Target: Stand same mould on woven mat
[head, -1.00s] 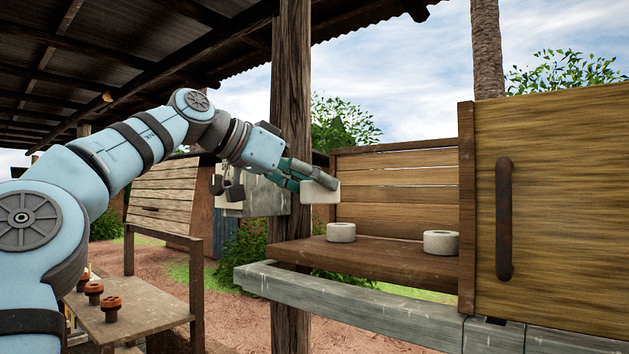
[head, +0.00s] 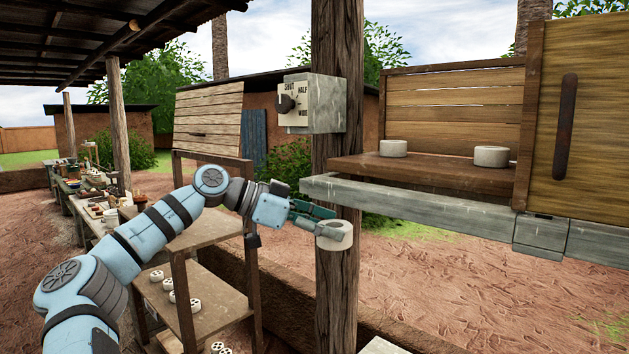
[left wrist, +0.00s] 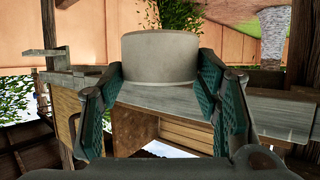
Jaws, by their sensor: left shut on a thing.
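My left gripper (head: 318,222) is shut on a pale round mould (head: 338,238) and holds it in the air, in front of the wooden post and below the shelf. In the left wrist view the mould (left wrist: 160,56) sits between the two green fingers (left wrist: 162,92). Two similar pale moulds, one at the left (head: 393,148) and one at the right (head: 491,156), stand apart on the wooden shelf. I cannot make out a woven mat in these frames. My right gripper is not in view.
A wooden post (head: 336,120) with a switch box (head: 312,104) stands behind the gripper. A grey beam (head: 420,203) runs below the shelf (head: 430,172). A rack (head: 215,305) with several small white pieces stands at lower left. A cluttered long table (head: 95,195) is farther left.

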